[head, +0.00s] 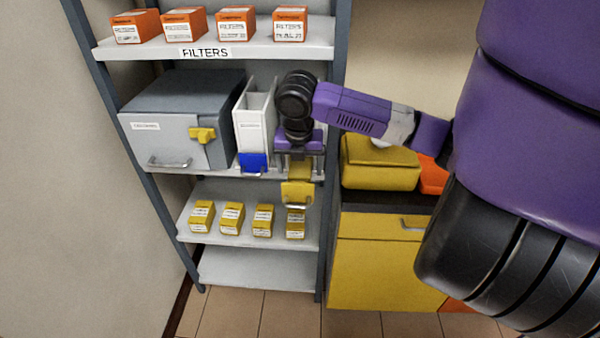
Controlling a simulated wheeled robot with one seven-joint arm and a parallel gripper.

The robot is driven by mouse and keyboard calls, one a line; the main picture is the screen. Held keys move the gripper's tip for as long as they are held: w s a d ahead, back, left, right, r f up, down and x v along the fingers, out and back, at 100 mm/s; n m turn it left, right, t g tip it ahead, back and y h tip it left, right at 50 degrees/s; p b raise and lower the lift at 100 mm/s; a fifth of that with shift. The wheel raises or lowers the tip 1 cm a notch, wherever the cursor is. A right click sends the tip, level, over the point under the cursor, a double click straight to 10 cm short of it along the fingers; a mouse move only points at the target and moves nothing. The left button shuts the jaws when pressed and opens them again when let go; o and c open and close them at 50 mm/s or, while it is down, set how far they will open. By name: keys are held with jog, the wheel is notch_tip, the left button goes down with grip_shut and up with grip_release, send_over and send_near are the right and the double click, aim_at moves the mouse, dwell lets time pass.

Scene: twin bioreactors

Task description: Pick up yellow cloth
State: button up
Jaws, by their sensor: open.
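A yellow piece (297,192), which looks like the yellow cloth, shows at the front of the middle shelf, right of a blue piece (253,162). It has a pale loop at its lower edge. My gripper (299,172) points down directly over it, its jaws open. The wrist and gripper hide the upper part of the yellow piece and what lies behind it. I cannot tell whether the fingers touch it or stand in front of it.
A white upright holder (255,115) stands close left of my gripper, beside a grey box (180,95) with a yellow latch (203,135). Small yellow boxes (232,218) line the shelf below. Orange filter boxes (184,24) stand above. A yellow case (378,165) is at right.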

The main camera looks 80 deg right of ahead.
jog(key=shift+c, duration=0.5)
jog(key=c, duration=1.3)
jog(key=shift+c, duration=0.2)
jog(key=shift+r, duration=0.1)
